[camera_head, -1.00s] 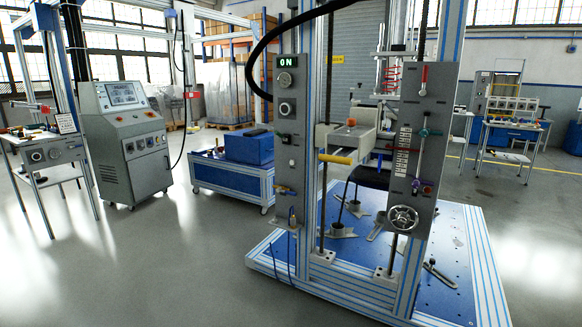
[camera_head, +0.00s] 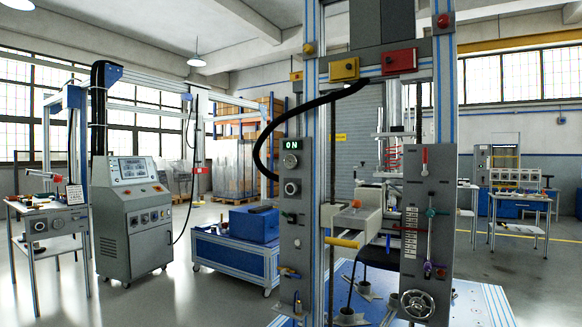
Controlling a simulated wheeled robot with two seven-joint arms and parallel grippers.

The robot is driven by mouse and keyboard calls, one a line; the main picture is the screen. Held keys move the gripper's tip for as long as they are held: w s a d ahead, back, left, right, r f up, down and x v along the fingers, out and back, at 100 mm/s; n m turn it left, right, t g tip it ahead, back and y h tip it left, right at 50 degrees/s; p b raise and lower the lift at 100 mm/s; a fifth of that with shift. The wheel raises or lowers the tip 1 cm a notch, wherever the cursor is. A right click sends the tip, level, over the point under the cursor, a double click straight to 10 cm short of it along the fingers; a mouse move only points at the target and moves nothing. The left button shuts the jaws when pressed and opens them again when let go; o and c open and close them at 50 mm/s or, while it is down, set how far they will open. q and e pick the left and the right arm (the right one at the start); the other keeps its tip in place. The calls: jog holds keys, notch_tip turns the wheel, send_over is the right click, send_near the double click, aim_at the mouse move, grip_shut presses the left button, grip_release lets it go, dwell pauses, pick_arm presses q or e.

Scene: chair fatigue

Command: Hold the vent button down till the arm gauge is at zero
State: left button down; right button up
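Neither of my grippers is in view. A test frame stands in front of me. Its grey left panel (camera_head: 302,225) carries a green "ON" display (camera_head: 291,144), two round dials (camera_head: 290,161) and small fittings below them, including a brass-coloured one (camera_head: 288,271). Its grey right panel (camera_head: 442,190) carries a red lever-like part (camera_head: 425,157), a teal knob (camera_head: 431,213), a white scale strip (camera_head: 410,232) and a handwheel (camera_head: 417,305). I cannot tell which part is the vent button or which dial is the arm gauge. The dial readings are too small to read.
A yellow box (camera_head: 344,69) and a red box (camera_head: 399,61) sit on the frame's upper crossbar. A black hose (camera_head: 262,140) loops left of it. A control console (camera_head: 132,220) and a blue cart (camera_head: 222,254) stand left.

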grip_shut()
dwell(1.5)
